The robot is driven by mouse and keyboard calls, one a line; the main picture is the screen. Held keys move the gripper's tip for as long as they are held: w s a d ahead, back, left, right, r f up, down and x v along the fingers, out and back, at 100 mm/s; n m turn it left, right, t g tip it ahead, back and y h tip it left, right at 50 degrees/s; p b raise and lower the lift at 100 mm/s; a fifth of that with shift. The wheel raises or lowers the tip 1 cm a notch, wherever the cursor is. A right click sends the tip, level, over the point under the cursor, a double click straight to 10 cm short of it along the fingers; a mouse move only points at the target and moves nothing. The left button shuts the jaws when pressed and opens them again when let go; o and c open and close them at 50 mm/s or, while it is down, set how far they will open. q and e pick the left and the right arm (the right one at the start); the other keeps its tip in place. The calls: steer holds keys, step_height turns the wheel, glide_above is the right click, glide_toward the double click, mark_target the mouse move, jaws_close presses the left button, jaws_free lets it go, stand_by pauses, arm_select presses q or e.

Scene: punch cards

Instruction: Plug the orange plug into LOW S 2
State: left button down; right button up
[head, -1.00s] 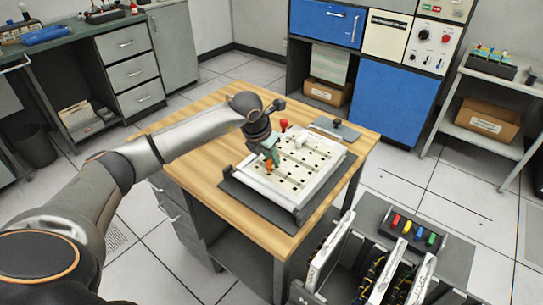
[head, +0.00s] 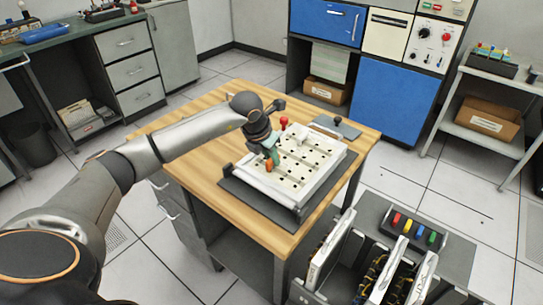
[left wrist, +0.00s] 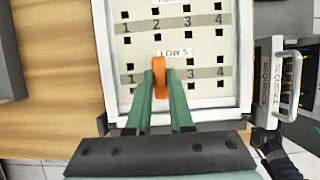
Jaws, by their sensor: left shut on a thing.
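My left gripper (head: 271,160) is over the near left part of the white punch board (head: 309,182). Its green fingers (left wrist: 161,100) are shut on the orange plug (left wrist: 159,78), which also shows in the head view (head: 268,167). In the left wrist view the plug stands over the LOW S row (left wrist: 174,52), between its 1 and 3 columns, and covers the place of the 2. The plug's tip is hidden, so I cannot tell whether it is in a hole. My right gripper is not in view.
A red knob (head: 284,122) and a white piece (head: 302,131) stand toward the board's far side. A rack with upright white-fronted modules (head: 330,250) stands at the table's near right.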

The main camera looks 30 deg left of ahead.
arm_select(q)
steer(key=shift+f+b, duration=0.35)
steer(key=shift+f, duration=0.2)
steer(key=c, duration=0.7)
jaws_free()
steer(key=v, duration=1.2)
steer(key=shift+r, duration=0.3)
steer(key=shift+s+f, duration=0.1)
